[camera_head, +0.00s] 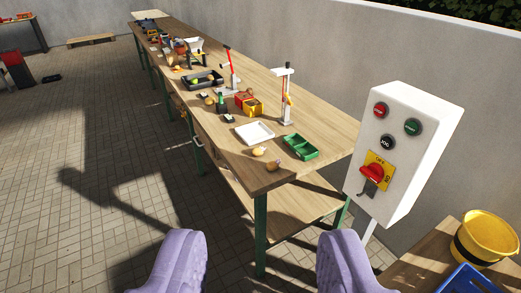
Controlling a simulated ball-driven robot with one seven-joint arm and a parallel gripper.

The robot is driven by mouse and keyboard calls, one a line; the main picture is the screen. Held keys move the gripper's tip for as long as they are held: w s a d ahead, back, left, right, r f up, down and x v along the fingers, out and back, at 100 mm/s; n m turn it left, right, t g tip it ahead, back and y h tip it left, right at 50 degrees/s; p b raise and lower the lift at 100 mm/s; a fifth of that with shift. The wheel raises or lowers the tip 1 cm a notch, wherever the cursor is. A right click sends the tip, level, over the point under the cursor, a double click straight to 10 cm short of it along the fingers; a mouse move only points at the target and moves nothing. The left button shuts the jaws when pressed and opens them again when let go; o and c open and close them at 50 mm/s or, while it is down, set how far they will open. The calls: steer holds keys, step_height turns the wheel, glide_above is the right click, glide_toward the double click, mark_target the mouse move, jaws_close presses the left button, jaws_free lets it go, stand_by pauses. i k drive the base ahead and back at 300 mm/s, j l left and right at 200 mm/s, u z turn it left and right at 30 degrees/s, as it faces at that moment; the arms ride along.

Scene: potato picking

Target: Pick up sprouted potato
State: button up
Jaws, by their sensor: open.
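Two small tan potato-like items lie near the front end of the long wooden workbench (222,158): a rounded one (259,151) and one with a pointed side (272,165). They are too small to tell surely which is the sprouted potato. My gripper (262,252) shows as two purple fingers at the bottom of the view. They are wide apart with nothing between them. The gripper is well short of the bench and its items.
A white control box (405,150) stands right, above a table with a yellow bucket (484,236).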

mark_target(258, 151)
steer(key=i+j+z, duration=0.3)
steer(key=i+j, duration=0.35)
steer(key=i, duration=0.4)
steer(key=i+j+z, duration=0.25)
steer(key=i+j, duration=0.65)
steer(key=i+j+z, duration=0.3)
steer(key=i+j, duration=0.65)
steer(key=j, duration=0.15)
